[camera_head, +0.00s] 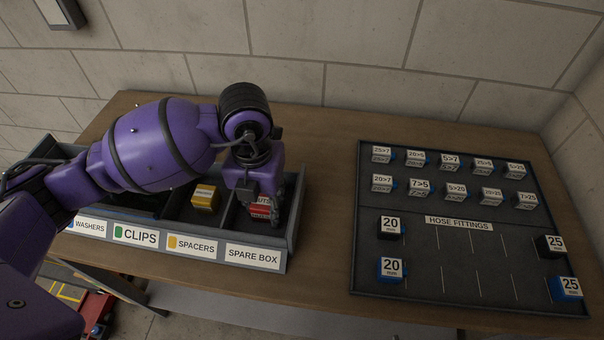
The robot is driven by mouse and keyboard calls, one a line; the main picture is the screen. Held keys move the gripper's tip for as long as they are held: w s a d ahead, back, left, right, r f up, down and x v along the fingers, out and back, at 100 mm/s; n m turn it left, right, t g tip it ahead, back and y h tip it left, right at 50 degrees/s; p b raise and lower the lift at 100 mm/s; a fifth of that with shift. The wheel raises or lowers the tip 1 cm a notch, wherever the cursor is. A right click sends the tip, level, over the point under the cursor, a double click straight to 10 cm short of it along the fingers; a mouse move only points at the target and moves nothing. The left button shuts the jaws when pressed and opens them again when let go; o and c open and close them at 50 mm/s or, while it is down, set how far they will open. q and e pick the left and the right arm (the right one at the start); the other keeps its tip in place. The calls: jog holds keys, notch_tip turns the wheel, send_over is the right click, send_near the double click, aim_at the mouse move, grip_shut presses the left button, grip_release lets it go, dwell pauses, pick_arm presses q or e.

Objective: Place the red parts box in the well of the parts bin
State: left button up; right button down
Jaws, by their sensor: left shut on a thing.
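The red parts box (261,209) shows partly in the head view, low in the right-hand part of the parts bin, behind the label "SPARE BOX". My left gripper (262,204) points down over that compartment and is shut on the red box; its fingers and wrist hide part of the box. I cannot tell whether the box touches the bin floor. The grey parts bin (296,200) has front labels reading washers, clips, spacers and spare box. A yellow box (205,197) sits in the spacers compartment. My right gripper is not in view.
A dark tray (440,270) labelled "HOSE FITTINGS" lies on the right of the wooden table (325,170), holding several small white, black and blue blocks. Bare table lies between bin and tray. A block wall (350,55) stands behind. My left arm covers the bin's left part.

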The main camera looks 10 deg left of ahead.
aim_at(263, 201)
pick_arm(q)
jog(key=shift+f, duration=0.1)
jog(key=shift+f, duration=0.15)
jog(key=o, duration=1.2)
notch_tip(263, 201, up, 12)
jog(key=shift+r+p, duration=0.25)
jog(key=shift+p, duration=0.1)
